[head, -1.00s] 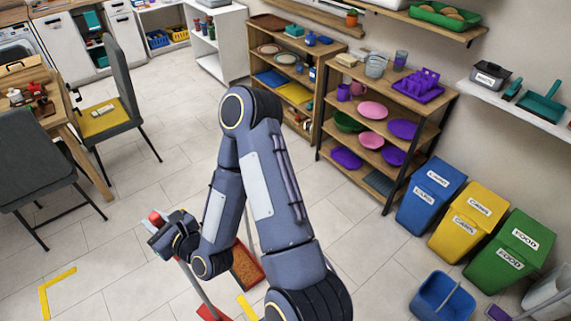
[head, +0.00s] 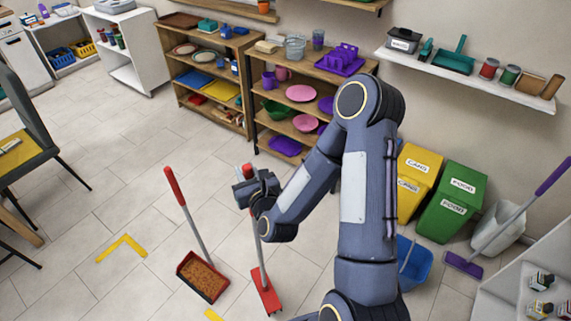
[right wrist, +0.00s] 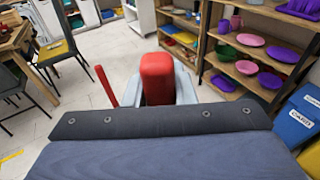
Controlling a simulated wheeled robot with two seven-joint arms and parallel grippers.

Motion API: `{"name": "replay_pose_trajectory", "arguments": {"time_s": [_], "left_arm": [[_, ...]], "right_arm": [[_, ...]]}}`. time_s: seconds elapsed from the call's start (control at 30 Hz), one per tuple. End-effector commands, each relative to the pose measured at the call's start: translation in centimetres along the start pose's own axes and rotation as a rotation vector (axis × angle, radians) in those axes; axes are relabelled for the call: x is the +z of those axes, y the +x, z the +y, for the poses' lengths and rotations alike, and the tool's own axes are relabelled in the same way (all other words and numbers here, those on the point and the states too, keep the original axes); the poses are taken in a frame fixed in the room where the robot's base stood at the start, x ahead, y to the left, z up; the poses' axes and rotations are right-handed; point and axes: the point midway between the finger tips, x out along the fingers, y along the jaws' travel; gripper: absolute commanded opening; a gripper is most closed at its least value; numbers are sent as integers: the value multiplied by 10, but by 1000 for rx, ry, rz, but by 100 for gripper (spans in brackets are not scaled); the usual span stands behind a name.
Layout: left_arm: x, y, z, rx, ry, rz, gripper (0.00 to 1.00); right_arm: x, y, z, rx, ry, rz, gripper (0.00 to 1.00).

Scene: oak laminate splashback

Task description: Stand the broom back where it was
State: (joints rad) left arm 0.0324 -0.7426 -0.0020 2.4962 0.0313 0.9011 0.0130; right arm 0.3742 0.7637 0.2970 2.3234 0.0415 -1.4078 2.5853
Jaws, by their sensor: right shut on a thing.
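My right gripper (head: 253,189) is shut on the broom near the top of its handle. The broom has a red grip, a grey shaft (head: 259,250) and a red head (head: 266,293). It hangs nearly upright, slightly tilted, head down; I cannot tell if the head touches the floor. In the right wrist view the red grip (right wrist: 157,78) stands up between the fingers. My left gripper is out of view.
A red dustpan (head: 187,265) with brown contents stands left of the broom, its handle leaning. Yellow corner marks (head: 122,245) lie on the floor. Shelves (head: 262,130) stand behind.

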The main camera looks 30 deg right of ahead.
Motion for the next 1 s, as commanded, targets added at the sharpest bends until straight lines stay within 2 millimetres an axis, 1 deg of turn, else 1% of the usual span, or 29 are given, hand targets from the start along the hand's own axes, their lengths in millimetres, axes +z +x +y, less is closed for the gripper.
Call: {"name": "replay_pose_trajectory", "arguments": {"time_s": [0.03, 0.2, 0.3, 0.43, 0.6, 0.7, 0.8, 1.0], "left_arm": [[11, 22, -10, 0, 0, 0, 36], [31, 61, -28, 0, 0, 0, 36], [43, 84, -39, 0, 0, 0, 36], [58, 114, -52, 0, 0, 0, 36], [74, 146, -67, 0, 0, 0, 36], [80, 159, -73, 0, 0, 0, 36], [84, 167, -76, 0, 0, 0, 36], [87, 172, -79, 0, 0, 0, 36]], "right_arm": [[-11, 11, -6, -36, 5, -17, 0], [-16, 34, -34, -194, 33, -20, 0], [-15, 43, -49, -291, 51, -21, 0], [-14, 48, -66, -410, 68, -19, 0], [-13, 47, -82, -535, 87, -13, 0], [-12, 44, -87, -583, 94, -10, 0], [-11, 42, -91, -615, 97, -7, 0], [-11, 39, -94, -641, 96, -3, 0]]}}
